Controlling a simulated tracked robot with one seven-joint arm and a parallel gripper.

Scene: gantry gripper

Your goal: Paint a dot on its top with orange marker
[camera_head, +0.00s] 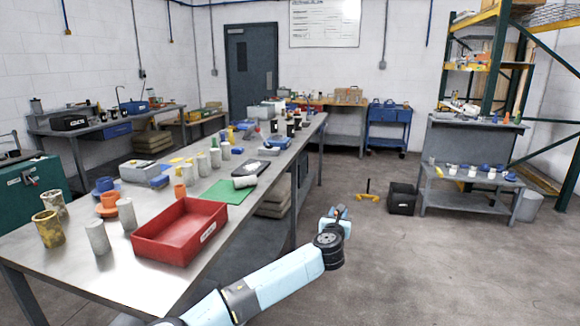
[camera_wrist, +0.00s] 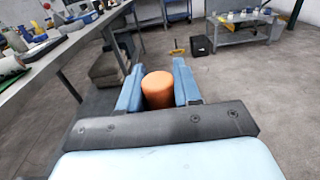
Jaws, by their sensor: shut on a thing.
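My gripper (camera_head: 338,213) is out past the front edge of the workbench, over open floor. In the wrist view its two blue fingers (camera_wrist: 158,72) are shut on an orange cylinder (camera_wrist: 157,90), which looks like the orange marker. Its rounded end faces the camera, and the rest of it is hidden. In the head view the held cylinder cannot be made out. On the bench, a pale cylinder (camera_head: 244,182) lies on its side on a green mat (camera_head: 226,193). Several pale cylinders stand upright, one of them (camera_head: 97,237) near the front left. Which object "its" means cannot be told.
A red tray (camera_head: 180,232) stands on the long metal workbench (camera_head: 130,277). Orange pieces (camera_head: 180,191) and a dark tablet-like board (camera_head: 256,167) lie there too. A black bin (camera_head: 402,199) and a low grey bench (camera_head: 468,187) stand at right. The floor between is mostly clear.

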